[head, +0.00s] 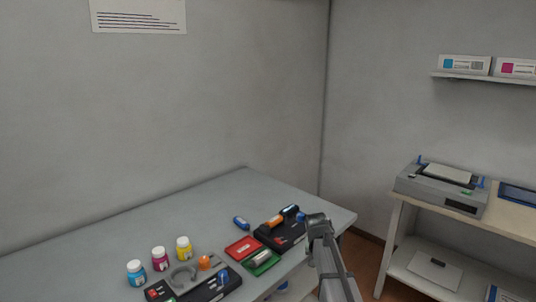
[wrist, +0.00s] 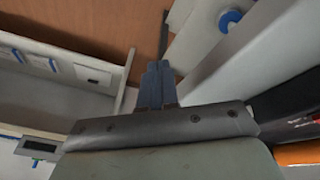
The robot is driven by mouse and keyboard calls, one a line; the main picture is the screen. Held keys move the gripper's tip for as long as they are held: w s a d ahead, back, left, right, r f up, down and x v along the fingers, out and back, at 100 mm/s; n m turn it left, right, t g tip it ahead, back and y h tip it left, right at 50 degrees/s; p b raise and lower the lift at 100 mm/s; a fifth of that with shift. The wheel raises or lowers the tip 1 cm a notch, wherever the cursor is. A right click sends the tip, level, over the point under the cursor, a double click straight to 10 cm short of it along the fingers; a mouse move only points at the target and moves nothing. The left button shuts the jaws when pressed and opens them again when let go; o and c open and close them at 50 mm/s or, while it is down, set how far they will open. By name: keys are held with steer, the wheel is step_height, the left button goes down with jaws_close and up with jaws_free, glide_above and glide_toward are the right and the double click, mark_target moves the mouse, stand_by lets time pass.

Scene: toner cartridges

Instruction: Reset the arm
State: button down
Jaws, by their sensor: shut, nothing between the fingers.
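My gripper (wrist: 157,68) shows in the wrist view with its two blue-grey fingers together and nothing between them. It points over the brown floor, beside the table. In the head view my arm reaches up from the bottom edge to the table's right side, and I cannot make out the fingers there. The arm's upper end is close beside a black cartridge unit (head: 277,238) with an orange part on top. An orange and black edge also shows at the right of the wrist view.
The grey table (head: 120,245) holds yellow (head: 184,248), magenta (head: 160,259) and blue (head: 136,273) bottles, a red tray (head: 242,248), a green tray (head: 262,262) and a blue piece (head: 241,223). A printer (head: 440,188) stands on a side bench at right. The table's back left is clear.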

steer(key=s+f+n+g+y, duration=0.1)
steer(key=s+f+g, duration=0.2)
steer(key=s+f, duration=1)
steer(key=s+f+g, duration=0.2)
steer(key=s+f, duration=0.9)
steer(key=f, duration=0.5)
steer(key=s+a+f+g, duration=0.1)
steer(key=s+f, duration=0.4)
steer(key=s, duration=1)
steer(key=s+a+f+n+g+y, duration=0.1)
steer(key=s+f+g, duration=0.2)
steer(key=s, duration=1.2)
step_height(320, 180, down, 3)
steer(key=shift+r+g, duration=0.1)
steer(key=shift+g, duration=0.3)
steer(key=shift+w+a, duration=0.1)
